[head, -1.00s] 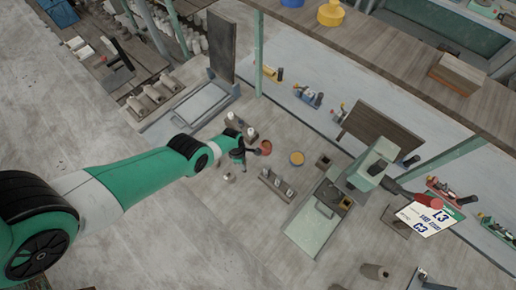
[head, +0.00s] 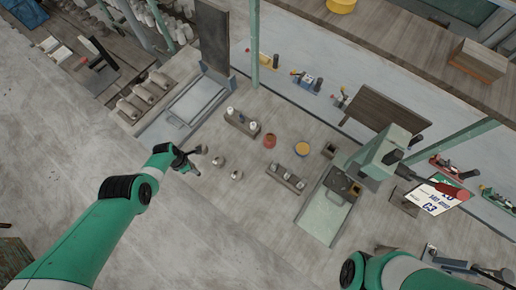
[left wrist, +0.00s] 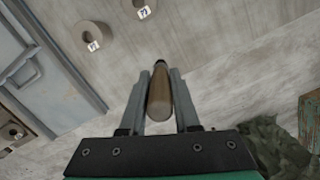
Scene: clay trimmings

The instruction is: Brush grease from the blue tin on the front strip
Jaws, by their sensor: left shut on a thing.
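A red-orange tin (head: 270,141) and a yellow-orange tin (head: 302,149) stand on the table to the right, apart from the gripper. I cannot make out a blue tin on the table. My right gripper (head: 490,271) is dark and small at the lower right edge; its jaws are unclear.
A wooden block with white pieces (head: 242,122) and another block (head: 286,180) stand near the tins. A grey tray (head: 198,101) lies behind. A green machine (head: 385,155) stands right. The near floor is clear.

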